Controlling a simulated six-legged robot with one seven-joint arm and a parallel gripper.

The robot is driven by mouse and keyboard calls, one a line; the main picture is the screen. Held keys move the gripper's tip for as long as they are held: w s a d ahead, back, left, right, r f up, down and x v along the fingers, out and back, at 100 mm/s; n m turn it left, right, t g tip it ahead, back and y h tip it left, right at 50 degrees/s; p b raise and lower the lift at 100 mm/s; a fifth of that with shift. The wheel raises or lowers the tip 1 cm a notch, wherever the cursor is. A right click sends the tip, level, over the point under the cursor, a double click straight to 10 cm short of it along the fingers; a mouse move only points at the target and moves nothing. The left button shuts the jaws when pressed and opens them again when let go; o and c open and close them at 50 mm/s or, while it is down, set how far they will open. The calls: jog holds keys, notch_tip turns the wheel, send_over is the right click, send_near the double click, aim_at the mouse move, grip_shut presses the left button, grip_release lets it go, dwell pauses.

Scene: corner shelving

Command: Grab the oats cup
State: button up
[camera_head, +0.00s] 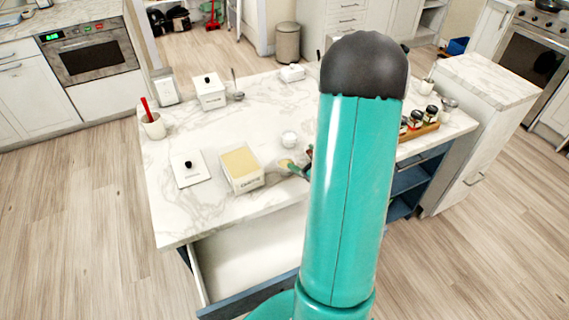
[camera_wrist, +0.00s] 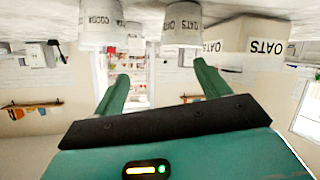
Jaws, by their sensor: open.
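The wrist view is upside down. In it, a white cup marked OATS (camera_wrist: 183,24) hangs at the top centre, ahead of my gripper (camera_wrist: 160,72). The gripper's two green fingers are spread apart with nothing between them. The right fingertip is near the oats cup in the picture; I cannot tell if it touches. In the head view, my arm hides most of the gripper; a green finger shows by a small round tan-topped thing (camera_head: 286,164).
The marble counter (camera_head: 205,215) holds an open box with yellowish contents (camera_head: 241,162), a lid (camera_head: 188,168), a small white round item (camera_head: 289,139) and a red-handled utensil holder (camera_head: 153,126). Jars on a wooden tray (camera_head: 421,131) stand right. A front drawer (camera_head: 250,255) is open.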

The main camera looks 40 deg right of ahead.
aim_at(286, 168)
jog(key=s+a+f+t+y, duration=0.1)
jog(key=s+f+t+y, duration=0.2)
jog(key=s+f, duration=0.35)
jog(key=shift+m, duration=0.4)
jog(key=w, duration=0.4)
jog(key=w+a, duration=0.1)
jog(key=w, duration=0.7)
jog(key=shift+w+a+f, duration=0.1)
jog(key=shift+a+f, duration=0.15)
jog(key=shift+f, duration=0.15)
jog(key=c, duration=1.1)
